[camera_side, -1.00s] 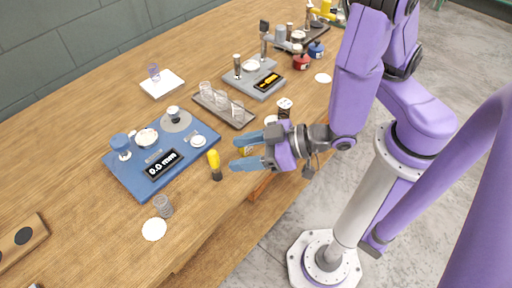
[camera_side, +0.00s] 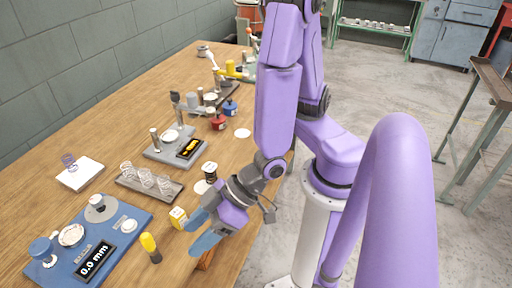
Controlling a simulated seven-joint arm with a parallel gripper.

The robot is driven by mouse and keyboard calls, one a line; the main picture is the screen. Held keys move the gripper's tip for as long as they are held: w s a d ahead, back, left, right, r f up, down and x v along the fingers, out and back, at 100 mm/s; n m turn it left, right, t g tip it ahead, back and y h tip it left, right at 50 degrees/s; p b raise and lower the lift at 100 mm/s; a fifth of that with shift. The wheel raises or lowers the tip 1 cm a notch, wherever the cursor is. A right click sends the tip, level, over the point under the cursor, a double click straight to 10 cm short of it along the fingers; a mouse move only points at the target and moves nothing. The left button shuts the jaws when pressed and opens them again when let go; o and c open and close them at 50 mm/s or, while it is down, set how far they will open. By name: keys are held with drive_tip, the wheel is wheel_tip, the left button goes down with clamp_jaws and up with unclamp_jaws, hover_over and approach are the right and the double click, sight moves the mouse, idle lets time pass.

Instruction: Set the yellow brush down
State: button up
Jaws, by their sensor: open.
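The yellow brush (camera_side: 150,246), with a yellow upper part and a dark lower end, stands upright on the wooden table, just right of the blue gauge board. My gripper (camera_side: 196,232) has its two blue fingers apart with nothing between them. It is to the right of the brush and clear of it, near the table's front edge. A small yellow block (camera_side: 178,217) is beside the upper finger; I cannot tell whether they touch.
The blue board (camera_side: 125,222) with a 0.0 mm display lies at the left. A grey scale (camera_side: 165,152), a white pad (camera_side: 80,174) and red and blue pots (camera_side: 219,122) stand farther back. The table's front edge is close to my gripper.

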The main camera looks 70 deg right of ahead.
drive_tip(key=s+d+r+n+g+h, duration=0.2)
drive_tip(key=d+r, duration=0.3)
drive_tip(key=d, duration=0.4)
drive_tip(key=s+d+r+n+g+h, duration=0.3)
drive_tip(key=s+d+r+g+h, duration=0.1)
drive_tip(key=d, duration=0.5)
drive_tip(key=shift+d+r+g+h, duration=0.15)
drive_tip(key=shift+r+g+h, duration=0.15)
drive_tip(key=shift+r+h, duration=0.25)
